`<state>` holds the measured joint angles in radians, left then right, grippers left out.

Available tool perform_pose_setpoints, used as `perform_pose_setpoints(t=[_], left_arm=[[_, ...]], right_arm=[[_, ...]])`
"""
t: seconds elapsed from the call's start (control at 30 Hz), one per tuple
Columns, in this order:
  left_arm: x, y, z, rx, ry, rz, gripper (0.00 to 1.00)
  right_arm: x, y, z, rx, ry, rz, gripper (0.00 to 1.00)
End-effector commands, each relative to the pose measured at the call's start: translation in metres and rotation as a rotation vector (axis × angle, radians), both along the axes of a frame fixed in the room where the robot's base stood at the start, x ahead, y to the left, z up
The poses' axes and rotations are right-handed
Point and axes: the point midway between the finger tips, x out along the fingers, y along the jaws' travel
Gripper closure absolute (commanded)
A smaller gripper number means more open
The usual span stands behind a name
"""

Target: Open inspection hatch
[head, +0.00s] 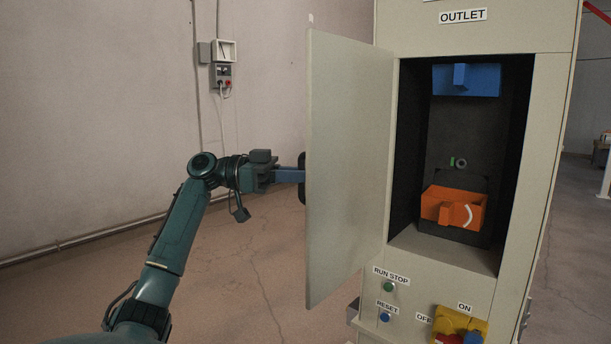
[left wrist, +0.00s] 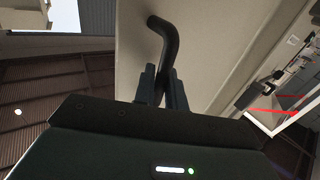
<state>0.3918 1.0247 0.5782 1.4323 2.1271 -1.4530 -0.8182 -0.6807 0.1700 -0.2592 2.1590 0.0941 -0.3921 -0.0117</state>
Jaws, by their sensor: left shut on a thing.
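The inspection hatch door (head: 350,170) is a pale grey panel, swung wide open to the left of the cabinet's opening. Its dark handle (head: 302,182) shows at the door's left edge, mostly hidden behind the panel. My left gripper (head: 289,175) reaches it from the left. In the left wrist view, the fingers of my left gripper (left wrist: 163,90) are shut on the bent black handle (left wrist: 168,40), with the pale door face (left wrist: 135,50) behind it. My right gripper is in neither view.
The cabinet (head: 478,38), labelled OUTLET, has an exposed opening holding an orange bin (head: 452,208) and a blue bin (head: 480,80). Below are a green RUN STOP button (head: 389,287), a blue RESET button (head: 385,317) and a yellow switch box (head: 452,322). The floor at left is clear.

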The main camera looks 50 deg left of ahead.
Motion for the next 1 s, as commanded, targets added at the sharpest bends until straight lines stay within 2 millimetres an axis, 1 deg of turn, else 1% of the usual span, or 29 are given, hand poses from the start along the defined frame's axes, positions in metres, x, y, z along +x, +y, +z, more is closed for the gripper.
perform_pose_setpoints(t=[0.2,0.6,0.63,0.73,1.0], left_arm=[[0.0017,0.0061,-0.0008,-0.002,0.005,0.004,1.0],[0.0021,0.0069,-0.0012,0.0,0.006,0.006,1.0],[0.0021,0.0069,-0.0012,0.0,0.006,0.006,0.86],[0.002,0.0069,-0.001,-0.001,0.006,0.006,0.78],[0.0006,0.008,-0.0008,-0.001,0.004,0.005,0.78]], right_arm=[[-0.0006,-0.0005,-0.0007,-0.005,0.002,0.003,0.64],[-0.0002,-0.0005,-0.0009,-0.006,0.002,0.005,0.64],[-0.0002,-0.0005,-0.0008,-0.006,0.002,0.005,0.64],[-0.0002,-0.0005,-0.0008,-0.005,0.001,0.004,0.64],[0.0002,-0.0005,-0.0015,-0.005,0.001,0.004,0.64]])
